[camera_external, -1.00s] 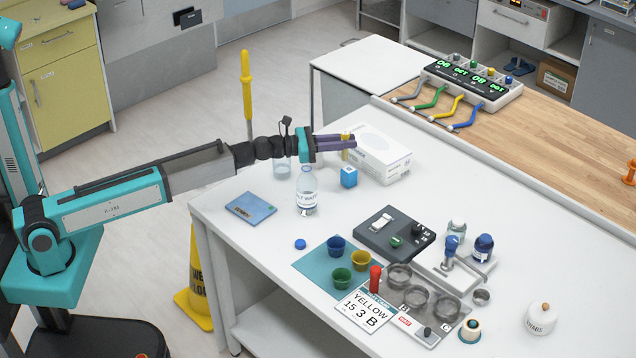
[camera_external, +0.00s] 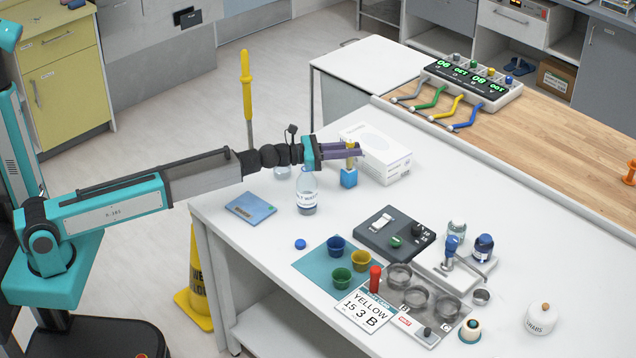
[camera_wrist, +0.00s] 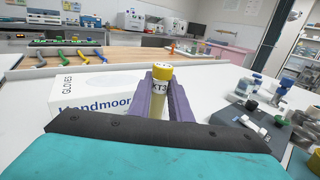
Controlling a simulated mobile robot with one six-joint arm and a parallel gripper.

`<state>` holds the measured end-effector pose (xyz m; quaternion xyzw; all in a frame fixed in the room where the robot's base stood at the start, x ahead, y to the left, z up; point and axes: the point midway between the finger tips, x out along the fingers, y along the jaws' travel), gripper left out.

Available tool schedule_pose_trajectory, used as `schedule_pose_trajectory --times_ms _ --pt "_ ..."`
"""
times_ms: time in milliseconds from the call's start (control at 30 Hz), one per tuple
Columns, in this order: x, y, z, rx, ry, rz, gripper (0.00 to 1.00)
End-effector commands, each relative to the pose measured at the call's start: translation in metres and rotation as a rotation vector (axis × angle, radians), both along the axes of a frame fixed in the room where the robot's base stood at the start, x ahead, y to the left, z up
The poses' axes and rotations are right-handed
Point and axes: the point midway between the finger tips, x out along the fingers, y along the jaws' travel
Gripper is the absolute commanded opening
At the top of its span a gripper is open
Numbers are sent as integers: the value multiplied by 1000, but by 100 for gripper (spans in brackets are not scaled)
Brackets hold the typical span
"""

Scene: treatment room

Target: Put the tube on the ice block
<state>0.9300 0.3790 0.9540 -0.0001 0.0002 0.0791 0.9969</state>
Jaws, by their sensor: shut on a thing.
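The tube has a yellow cap and a label ending in "KT3", seen in the wrist view (camera_wrist: 160,84). It stands upright between the purple fingers of my gripper (camera_external: 346,150), which is shut on it. The same tube (camera_external: 350,161) shows in the external view, directly above the small blue ice block (camera_external: 349,178). The tube's lower end appears at or just above the block's top; I cannot tell whether they touch. The ice block is hidden in the wrist view.
A white glove box (camera_external: 384,157) stands close behind and right of the block. A clear bottle (camera_external: 306,192) stands to the left, below my wrist. A blue flat device (camera_external: 250,208) lies further left. A dark grey device (camera_external: 395,233) and several cups lie nearer the front.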

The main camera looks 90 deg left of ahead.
Motion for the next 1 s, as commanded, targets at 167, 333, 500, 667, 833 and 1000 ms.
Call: schedule_pose_trajectory --times_ms 167,333,500,667,833,1000 --pt "0 0 -3 0 -1 0 0" --pt "0 0 -3 0 -1 0 0" --pt "0 0 -7 0 0 0 0" --pt "0 0 -6 0 0 0 36" --pt "0 0 -6 0 0 0 36" --pt "0 0 -5 0 0 0 36"
